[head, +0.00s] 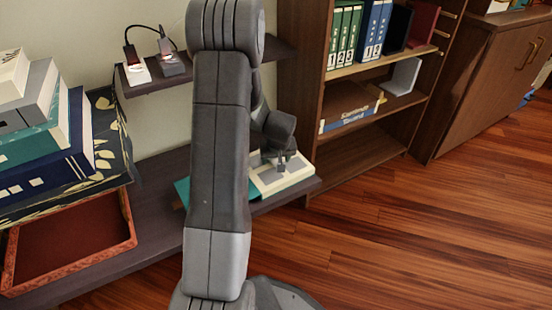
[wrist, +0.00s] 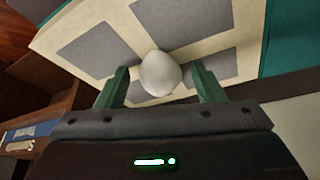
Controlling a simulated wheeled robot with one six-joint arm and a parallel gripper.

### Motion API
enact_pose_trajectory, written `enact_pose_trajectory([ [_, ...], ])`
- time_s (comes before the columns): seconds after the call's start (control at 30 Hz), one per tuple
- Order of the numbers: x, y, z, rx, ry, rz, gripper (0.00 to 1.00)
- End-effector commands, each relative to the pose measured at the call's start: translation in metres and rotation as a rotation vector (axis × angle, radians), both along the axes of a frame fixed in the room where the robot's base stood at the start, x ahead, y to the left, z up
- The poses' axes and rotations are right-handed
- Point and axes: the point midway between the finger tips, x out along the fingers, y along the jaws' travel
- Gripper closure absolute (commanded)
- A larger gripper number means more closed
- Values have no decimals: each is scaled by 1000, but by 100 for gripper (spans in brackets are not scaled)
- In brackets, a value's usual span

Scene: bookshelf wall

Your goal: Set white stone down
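The white stone (wrist: 160,74) is a smooth, rounded piece in the middle of the wrist view. It appears to rest on a cream surface with grey rectangles (wrist: 205,18), which looks like a book or board. My gripper (wrist: 161,80) is open, with one green finger on each side of the stone and a visible gap at both sides. In the head view my gripper (head: 281,165) is low over the cream-and-grey book or board (head: 290,178) on the dark lower shelf (head: 158,212). The stone cannot be made out there.
A teal item (head: 182,190) lies beside the cream surface. A red-brown tray (head: 68,244) and stacked books (head: 50,150) stand at left. An upper shelf (head: 135,88) holds two small devices. A bookcase (head: 318,178) stands at right. The wooden floor (head: 420,240) is clear.

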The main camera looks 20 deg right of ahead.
Motion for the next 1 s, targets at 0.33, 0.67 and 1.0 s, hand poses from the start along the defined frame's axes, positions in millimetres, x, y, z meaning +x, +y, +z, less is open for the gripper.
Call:
enact_pose_trajectory([
  [0.33, -1, 0, 8, 0, 0, 0, 38],
  [0.67, -26, 7, 73, -1, -2, 0, 38],
  [1.0, -43, 12, 113, -1, -1, 0, 38],
])
